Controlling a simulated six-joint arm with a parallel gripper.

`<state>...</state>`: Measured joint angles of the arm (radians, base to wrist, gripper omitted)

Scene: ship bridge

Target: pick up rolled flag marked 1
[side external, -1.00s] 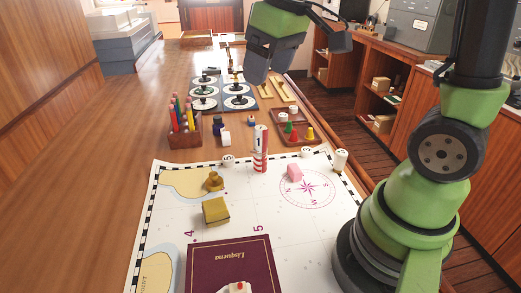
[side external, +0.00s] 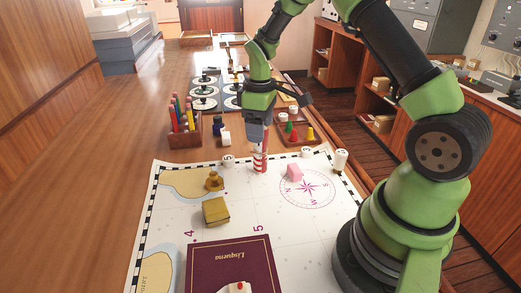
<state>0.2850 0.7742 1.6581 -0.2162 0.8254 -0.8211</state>
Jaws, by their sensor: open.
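The rolled flag (side external: 260,160) stands upright near the far edge of the chart, with red and white bands showing. Its upper part, with the number 1, is hidden behind my gripper. My gripper (side external: 258,143) points down at the flag's top, with its jaws open. The fingertips are small here, and I cannot tell whether they touch the flag.
A pencil holder (side external: 185,132) stands left of the flag. A tray with coloured cones (side external: 310,134) lies right.

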